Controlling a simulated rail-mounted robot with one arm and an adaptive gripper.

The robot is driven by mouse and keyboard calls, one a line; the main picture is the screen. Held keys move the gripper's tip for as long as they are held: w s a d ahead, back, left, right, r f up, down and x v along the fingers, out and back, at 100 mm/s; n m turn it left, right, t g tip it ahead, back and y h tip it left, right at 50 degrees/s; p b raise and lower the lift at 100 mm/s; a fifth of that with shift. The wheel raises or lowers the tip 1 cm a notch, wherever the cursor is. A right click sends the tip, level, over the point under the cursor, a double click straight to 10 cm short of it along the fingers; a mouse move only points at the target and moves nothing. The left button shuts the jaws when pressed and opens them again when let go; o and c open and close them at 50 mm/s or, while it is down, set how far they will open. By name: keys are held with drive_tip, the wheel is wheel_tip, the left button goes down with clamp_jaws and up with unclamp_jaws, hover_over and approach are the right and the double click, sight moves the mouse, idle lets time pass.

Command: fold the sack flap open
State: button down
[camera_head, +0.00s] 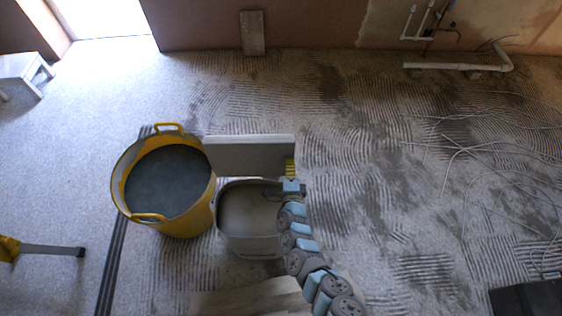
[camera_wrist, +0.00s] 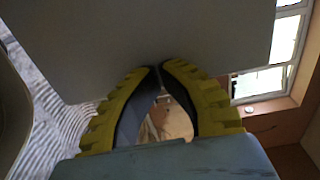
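A pale grey flat panel (camera_head: 245,157), seemingly the sack flap, stands at the back of a grey open-topped container (camera_head: 228,238), which may be the sack. I cannot tell how the two join. My gripper (camera_head: 290,166) is at the panel's right end, its yellow fingers overlapping the lower right corner. In the wrist view, the panel (camera_wrist: 140,30) fills the upper middle, and the tips of my gripper (camera_wrist: 158,69) come together in front of its edge. I see nothing held between them; whether they touch the panel is unclear.
A yellow bucket (camera_head: 205,208) filled with dark grey material (camera_head: 168,182) stands close to the left of the container. Pale boards (camera_head: 250,298) lie in front. Loose cables (camera_head: 480,150) spread over the floor at right. A white stool (camera_head: 22,68) stands far left.

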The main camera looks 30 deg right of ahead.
drive_tip(key=shift+w+d+r+g+p, duration=0.2)
drive_tip(key=shift+w+g+p, duration=0.35)
drive_tip(key=shift+p, duration=0.55)
drive_tip(key=shift+f, duration=0.1)
drive_tip(key=shift+s, duration=0.1)
drive_tip(key=p+v, duration=0.6)
drive_tip(key=v, duration=0.8)
drive_tip(key=shift+d+f+p, duration=0.15)
drive_tip(key=shift+f+p, duration=0.1)
drive_tip(key=shift+p, duration=0.05)
